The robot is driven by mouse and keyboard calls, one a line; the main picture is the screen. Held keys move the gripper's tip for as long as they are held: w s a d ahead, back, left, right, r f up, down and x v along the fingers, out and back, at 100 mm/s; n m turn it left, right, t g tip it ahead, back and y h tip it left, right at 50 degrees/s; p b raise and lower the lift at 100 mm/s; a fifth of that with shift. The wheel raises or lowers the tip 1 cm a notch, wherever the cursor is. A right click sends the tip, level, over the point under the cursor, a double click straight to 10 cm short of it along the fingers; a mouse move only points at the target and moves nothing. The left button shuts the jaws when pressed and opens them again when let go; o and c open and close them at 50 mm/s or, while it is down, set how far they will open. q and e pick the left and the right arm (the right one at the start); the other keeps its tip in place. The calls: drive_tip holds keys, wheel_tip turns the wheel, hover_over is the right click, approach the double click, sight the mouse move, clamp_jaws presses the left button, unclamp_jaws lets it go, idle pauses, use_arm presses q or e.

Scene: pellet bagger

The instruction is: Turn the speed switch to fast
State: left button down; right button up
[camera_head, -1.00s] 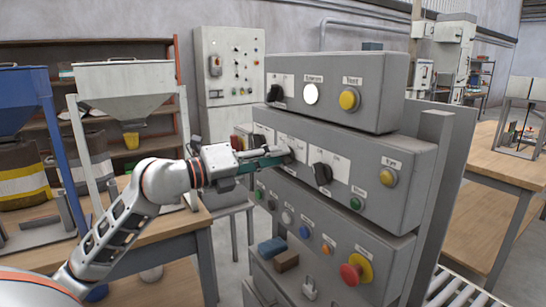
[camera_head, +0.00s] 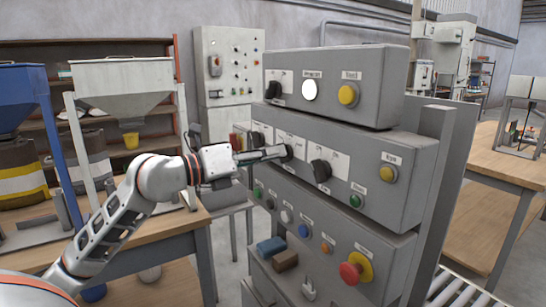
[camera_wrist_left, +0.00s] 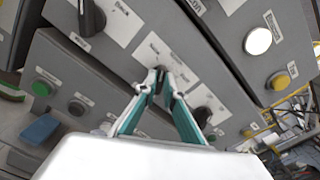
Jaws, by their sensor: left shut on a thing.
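The middle grey control box (camera_head: 375,207) carries a row of black rotary knobs with small white labels, too small to read. My left gripper (camera_head: 284,154) comes in from the left and is shut on the middle knob (camera_head: 288,152) of that row. In the left wrist view, the teal-edged fingers (camera_wrist_left: 158,78) converge on this knob, which they mostly hide, so its pointing direction is unclear. Another knob (camera_head: 257,139) sits to its left and one (camera_head: 320,171) to its right; both stand clear of the fingers. My right gripper is not in view.
The upper box has a black knob, a lit white button (camera_head: 310,90) and a yellow button (camera_head: 348,95). The lower panel has several small buttons and a red emergency stop (camera_head: 352,270). A wooden table (camera_head: 505,180) stands right.

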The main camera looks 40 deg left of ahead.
use_arm(q)
drive_tip(key=m+b, duration=0.2)
drive_tip(key=m, duration=0.3)
drive_tip(key=m+b, duration=0.3)
drive_tip(key=m, duration=0.2)
drive_tip(key=m+b, duration=0.3)
drive_tip(key=m, duration=0.3)
drive_tip(key=shift+s+d+f, duration=0.1)
drive_tip(key=shift+d+f, duration=0.05)
drive_tip(key=shift+d, duration=0.15)
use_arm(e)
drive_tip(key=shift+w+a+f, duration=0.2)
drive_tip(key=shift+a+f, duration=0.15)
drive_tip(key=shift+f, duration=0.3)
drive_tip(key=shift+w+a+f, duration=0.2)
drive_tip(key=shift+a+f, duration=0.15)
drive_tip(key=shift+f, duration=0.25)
use_arm(q)
drive_tip(key=c, duration=2.1)
unclamp_jaws()
drive_tip(key=shift+c, duration=0.2)
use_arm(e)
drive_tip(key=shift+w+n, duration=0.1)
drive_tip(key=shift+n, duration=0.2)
